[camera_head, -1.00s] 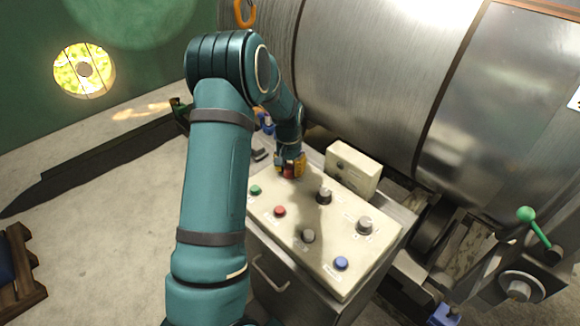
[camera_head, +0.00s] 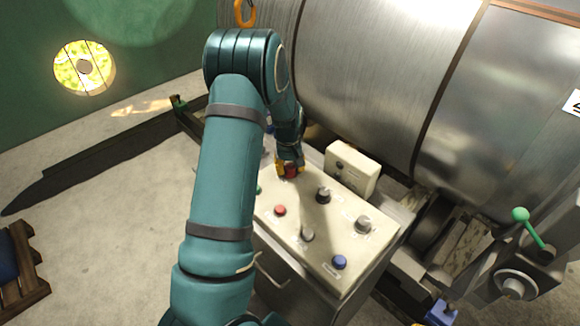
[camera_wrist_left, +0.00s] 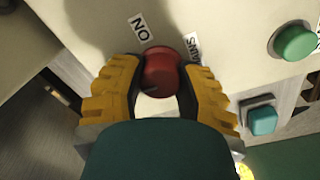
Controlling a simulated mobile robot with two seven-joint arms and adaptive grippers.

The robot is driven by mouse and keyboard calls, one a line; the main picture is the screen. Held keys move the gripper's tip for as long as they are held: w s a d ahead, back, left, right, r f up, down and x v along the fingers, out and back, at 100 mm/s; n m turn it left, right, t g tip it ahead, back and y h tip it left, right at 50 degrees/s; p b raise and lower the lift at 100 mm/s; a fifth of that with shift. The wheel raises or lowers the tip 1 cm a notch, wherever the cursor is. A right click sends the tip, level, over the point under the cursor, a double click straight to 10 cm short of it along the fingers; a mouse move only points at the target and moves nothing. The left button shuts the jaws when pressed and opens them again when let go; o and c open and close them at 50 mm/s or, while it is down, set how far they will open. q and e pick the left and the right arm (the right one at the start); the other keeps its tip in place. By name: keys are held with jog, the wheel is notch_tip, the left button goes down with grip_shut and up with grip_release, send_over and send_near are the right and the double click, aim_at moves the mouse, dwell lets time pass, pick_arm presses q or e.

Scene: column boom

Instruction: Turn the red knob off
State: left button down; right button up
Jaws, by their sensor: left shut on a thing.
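The red knob (camera_head: 291,172) sits at the far left corner of the cream control panel (camera_head: 325,237). My left gripper (camera_head: 289,169) comes down over it from above, with its yellow fingers on either side. In the left wrist view the red knob (camera_wrist_left: 161,72) stands between the two yellow fingers of my left gripper (camera_wrist_left: 160,92), which are shut on it. Small printed labels, one reading "ON" upside down, lie beside the knob. My right gripper is in neither view.
A red button (camera_head: 280,210), black knob (camera_head: 323,195), grey knob (camera_head: 364,224) and blue button (camera_head: 340,262) stand on the panel. A cream box (camera_head: 351,168) and a large metal drum (camera_head: 370,80) are behind. A green-handled lever (camera_head: 530,228) is at right.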

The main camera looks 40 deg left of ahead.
aim_at(288, 166)
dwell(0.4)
pick_arm(q)
jog(key=c, duration=0.5)
grip_release()
jog(key=shift+r, duration=0.15)
jog(key=r, duration=1.1)
jog(key=shift+s+a+r, duration=0.15)
jog(key=shift+a+r, duration=0.05)
jog(key=shift+r, duration=0.15)
